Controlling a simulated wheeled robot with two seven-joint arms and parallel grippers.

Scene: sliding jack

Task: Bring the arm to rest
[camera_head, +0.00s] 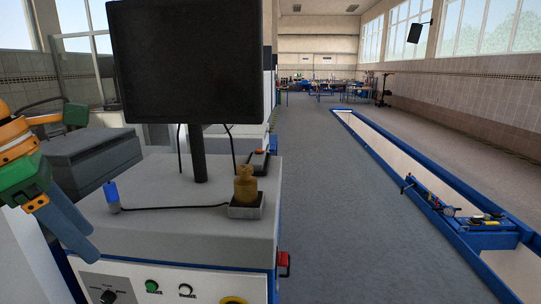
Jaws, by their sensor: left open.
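My left arm comes in at the left edge, with orange and green links. Its grey-blue gripper (80,238) points down and to the right, at the left front of the grey cabinet (140,245). The fingers are open and I see nothing between them. They overlap the cabinet's left edge in the picture; I cannot tell whether they touch it. My right gripper is out of view. The sliding jack (485,238) sits across the blue-edged pit at the right, far from the gripper.
A black monitor (187,62) stands on the cabinet. On its top are a brass-coloured weight-like piece (245,185), a blue-capped item (112,196) with a black cable and a small box with a red button (259,161). The grey floor (325,190) between cabinet and pit is clear.

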